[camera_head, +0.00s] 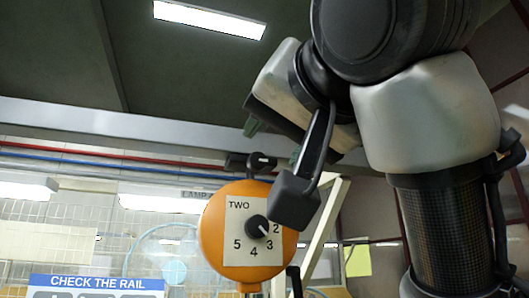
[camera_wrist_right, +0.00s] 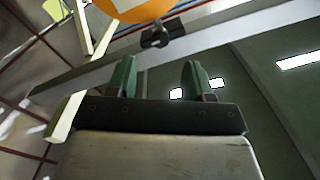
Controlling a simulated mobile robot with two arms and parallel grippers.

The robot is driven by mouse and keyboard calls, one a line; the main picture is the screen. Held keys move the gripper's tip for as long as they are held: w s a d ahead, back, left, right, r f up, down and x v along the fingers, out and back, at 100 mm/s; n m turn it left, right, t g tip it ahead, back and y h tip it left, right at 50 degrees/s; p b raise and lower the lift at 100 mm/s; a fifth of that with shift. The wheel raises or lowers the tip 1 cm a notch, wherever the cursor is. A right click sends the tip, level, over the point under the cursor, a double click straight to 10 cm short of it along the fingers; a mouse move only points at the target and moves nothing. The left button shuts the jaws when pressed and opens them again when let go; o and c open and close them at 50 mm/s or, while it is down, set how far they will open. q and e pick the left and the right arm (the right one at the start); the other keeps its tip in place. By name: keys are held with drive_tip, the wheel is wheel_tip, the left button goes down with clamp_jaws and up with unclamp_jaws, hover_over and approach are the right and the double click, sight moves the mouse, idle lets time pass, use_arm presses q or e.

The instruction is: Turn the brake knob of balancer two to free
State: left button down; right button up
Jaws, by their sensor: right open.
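Balancer two (camera_head: 212,240) is a round orange housing with a pale plate (camera_head: 238,260) marked TWO and numbers 2 to 5. A dark round knob (camera_head: 256,226) sits on the plate, its white mark pointing lower right. No word "free" is readable. My right gripper (camera_head: 273,140) is open and empty, above the housing. In the right wrist view its green fingers (camera_wrist_right: 160,78) stand apart, with the orange housing (camera_wrist_right: 150,12) beyond them at the top edge. A dark part of my right arm hides the plate's upper right. My left gripper is not in view.
A black fitting (camera_head: 262,161) sits on top of the housing; it also shows in the wrist view (camera_wrist_right: 157,36). A grey beam (camera_head: 120,112) runs behind. A blue CHECK THE RAIL sign (camera_head: 97,283) is at lower left. A black bar (camera_head: 294,280) stands at the housing's lower right.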

sight(259, 160)
drive_tip(key=p+x, duration=0.1)
drive_tip(key=x, duration=0.4)
drive_tip(key=shift+w+a+p, duration=0.1)
drive_tip(key=shift+w+p, duration=0.15)
drive_tip(key=shift+p, duration=0.15)
drive_tip(key=shift+w+a+f, duration=0.1)
drive_tip(key=shift+w+a, duration=0.05)
drive_tip(key=shift+w, duration=0.15)
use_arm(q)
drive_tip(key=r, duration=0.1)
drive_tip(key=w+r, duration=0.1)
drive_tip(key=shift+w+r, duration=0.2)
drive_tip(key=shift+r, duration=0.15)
use_arm(e)
drive_tip(key=shift+s, duration=0.2)
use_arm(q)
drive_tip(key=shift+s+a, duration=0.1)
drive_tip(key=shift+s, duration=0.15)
use_arm(e)
drive_tip(key=shift+w, duration=0.15)
drive_tip(key=c, duration=0.9)
